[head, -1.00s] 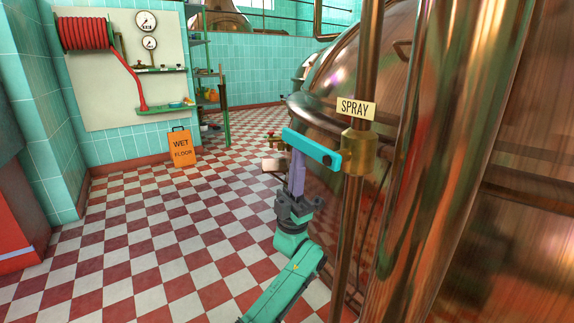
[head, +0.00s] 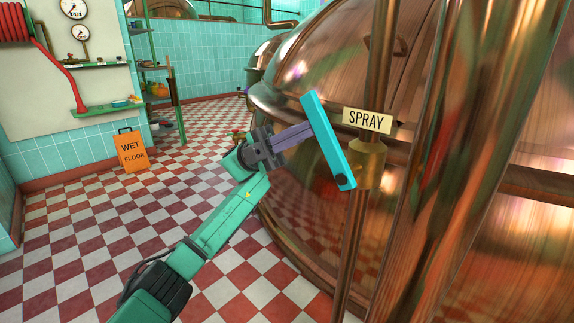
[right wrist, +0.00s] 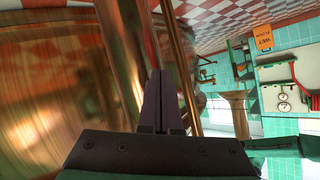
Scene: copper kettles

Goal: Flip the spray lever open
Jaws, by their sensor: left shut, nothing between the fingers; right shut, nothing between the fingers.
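The spray lever (head: 329,143) is a flat turquoise bar on a brass valve body (head: 370,163), under a cream SPRAY sign (head: 367,119). It is tilted steeply, its free end up and to the left of its dark pivot. My left gripper (head: 310,131) is shut, its purple fingers pointing right with their tips against or just beside the lever's left side; contact is hard to confirm. My right gripper (right wrist: 158,75) shows in the right wrist view, shut and empty, near copper pipework. The lever is not seen in that view.
A vertical copper pipe (head: 378,60) carries the valve, and a thicker copper column (head: 435,150) stands to its right. The big copper kettle (head: 310,70) is behind. An orange wet-floor sign (head: 132,150) stands at left; the checkered floor (head: 80,225) around it is mostly open.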

